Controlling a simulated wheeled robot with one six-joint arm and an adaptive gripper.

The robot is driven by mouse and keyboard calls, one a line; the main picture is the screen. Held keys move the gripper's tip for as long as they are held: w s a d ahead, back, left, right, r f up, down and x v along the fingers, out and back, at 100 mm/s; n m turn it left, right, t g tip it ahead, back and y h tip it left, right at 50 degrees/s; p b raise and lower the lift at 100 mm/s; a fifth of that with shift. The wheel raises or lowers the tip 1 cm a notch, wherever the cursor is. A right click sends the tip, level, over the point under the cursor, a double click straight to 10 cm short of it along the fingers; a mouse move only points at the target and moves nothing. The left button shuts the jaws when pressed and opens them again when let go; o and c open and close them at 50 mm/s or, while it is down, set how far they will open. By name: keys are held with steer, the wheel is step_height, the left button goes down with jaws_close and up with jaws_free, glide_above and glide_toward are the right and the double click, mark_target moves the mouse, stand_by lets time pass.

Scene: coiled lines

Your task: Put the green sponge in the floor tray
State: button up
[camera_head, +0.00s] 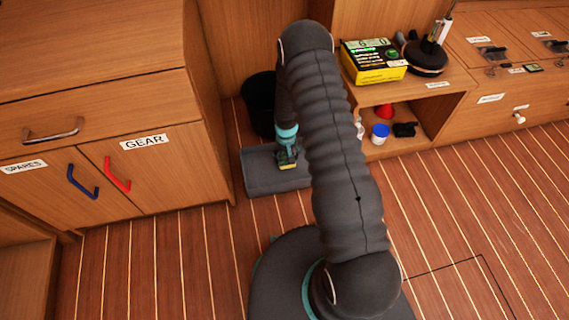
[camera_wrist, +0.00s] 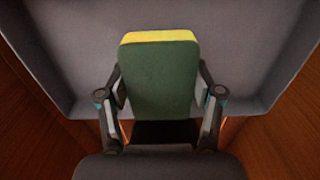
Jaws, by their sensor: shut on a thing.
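The green sponge (camera_wrist: 160,82) with a yellow layer along one end is between the two fingers of my gripper (camera_wrist: 160,95) in the wrist view. My gripper is shut on it. The grey floor tray (camera_wrist: 70,50) fills the background behind the sponge, and its near rim shows below. In the head view the floor tray (camera_head: 262,178) lies on the floor by the cabinet. I cannot tell whether the sponge touches the tray bottom.
A black bin (camera_head: 259,103) stands directly behind the tray. The GEAR cabinet (camera_head: 145,170) with red and blue handles is at left. A yellow box (camera_head: 373,61) sits above.

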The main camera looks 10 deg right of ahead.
steer(key=shift+s+a+f, duration=0.15)
steer(key=shift+a+f, duration=0.1)
steer(key=shift+f, duration=1.9)
steer(key=shift+f+b, duration=0.2)
steer(key=shift+b, duration=0.15)
steer(key=o, duration=1.2)
steer(key=shift+r, duration=0.1)
